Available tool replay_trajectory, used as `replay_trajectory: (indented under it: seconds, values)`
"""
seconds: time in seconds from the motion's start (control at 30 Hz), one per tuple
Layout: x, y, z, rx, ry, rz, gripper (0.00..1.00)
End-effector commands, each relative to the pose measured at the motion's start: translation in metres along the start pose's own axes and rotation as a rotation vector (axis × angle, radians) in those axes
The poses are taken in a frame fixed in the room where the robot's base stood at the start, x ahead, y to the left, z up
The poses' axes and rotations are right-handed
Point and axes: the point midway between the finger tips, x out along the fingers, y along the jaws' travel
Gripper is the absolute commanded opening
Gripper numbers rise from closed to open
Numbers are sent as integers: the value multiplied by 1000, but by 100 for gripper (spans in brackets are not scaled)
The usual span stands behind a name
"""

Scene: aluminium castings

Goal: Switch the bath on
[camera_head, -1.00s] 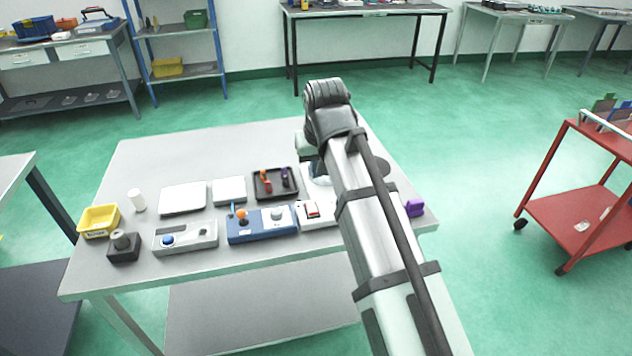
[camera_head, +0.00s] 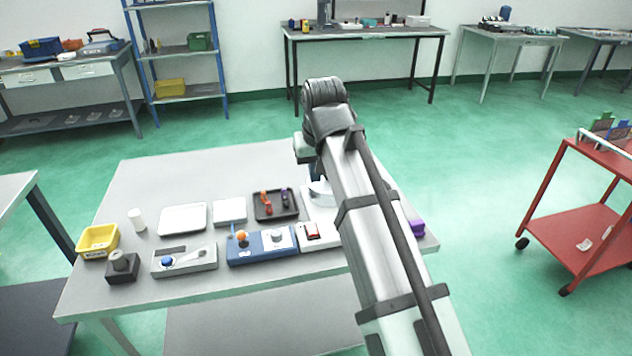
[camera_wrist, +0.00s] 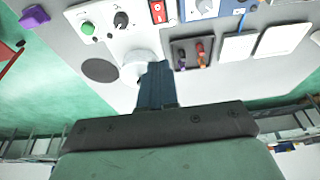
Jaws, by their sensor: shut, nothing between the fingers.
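My gripper (camera_wrist: 157,72) is shut and empty in the wrist view, its dark fingers reaching over a round white part (camera_wrist: 138,62) of a white unit. This unit carries a green button (camera_wrist: 87,28) and a black knob (camera_wrist: 121,18). Beside it is a white box with a red rocker switch (camera_wrist: 158,12), which also shows in the head view (camera_head: 312,230). The fingers look apart from these controls. In the head view my arm hides the green button and black knob. No readable label shows which unit is the bath.
A blue box (camera_head: 262,255) with an orange knob and a grey box (camera_head: 185,268) with a blue button stand left of the switch. A dark tray (camera_head: 275,216) holds red and purple items. A purple block (camera_wrist: 34,16) lies beyond the green button. A red cart (camera_head: 590,220) stands right.

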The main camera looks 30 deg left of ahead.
Motion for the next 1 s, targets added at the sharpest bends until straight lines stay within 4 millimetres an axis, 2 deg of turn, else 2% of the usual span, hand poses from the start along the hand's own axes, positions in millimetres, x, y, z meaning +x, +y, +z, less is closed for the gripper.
replay_trajectory:
  seconds: [0.03, 0.3, 0.5, 0.7, 1.0]
  values:
    - [-11, 0, -7, 0, 3, 0, 0]
    - [-59, 0, -11, 0, 2, 0, 0]
    - [-87, 0, -14, 0, 1, 0, 0]
    - [-102, 0, -16, 0, 1, 0, 0]
    - [-105, 0, -15, 0, -1, 0, 0]
